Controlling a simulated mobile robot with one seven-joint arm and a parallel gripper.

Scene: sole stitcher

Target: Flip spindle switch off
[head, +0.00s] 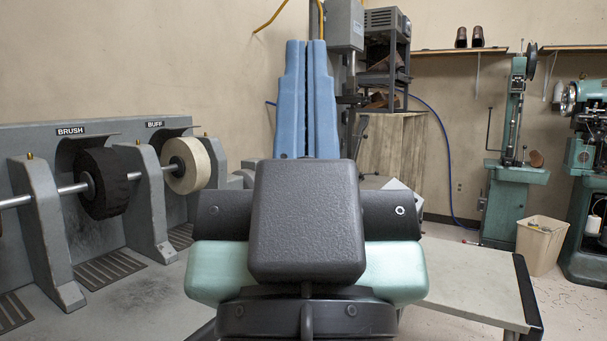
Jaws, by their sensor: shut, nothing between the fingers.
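I cannot make out a spindle switch in the head view. A spindle (73,189) runs across the grey finishing machine (45,225) at left. It carries a black brush wheel (104,183) under a "BRUSH" label and a pale buff wheel (187,166) under a "BUFF" label. My gripper (306,44) is upright in the middle of the picture, its two blue fingers side by side and shut, with nothing between them. It appears apart from the wheels, to their right. My own arm fills the lower middle and hides what lies behind it.
A grey machine head (344,24) stands behind my gripper, beside a wooden cabinet (395,145). A pale-topped table (470,280) is at lower right. Farther right are green machines (517,195) and a beige bin (541,244).

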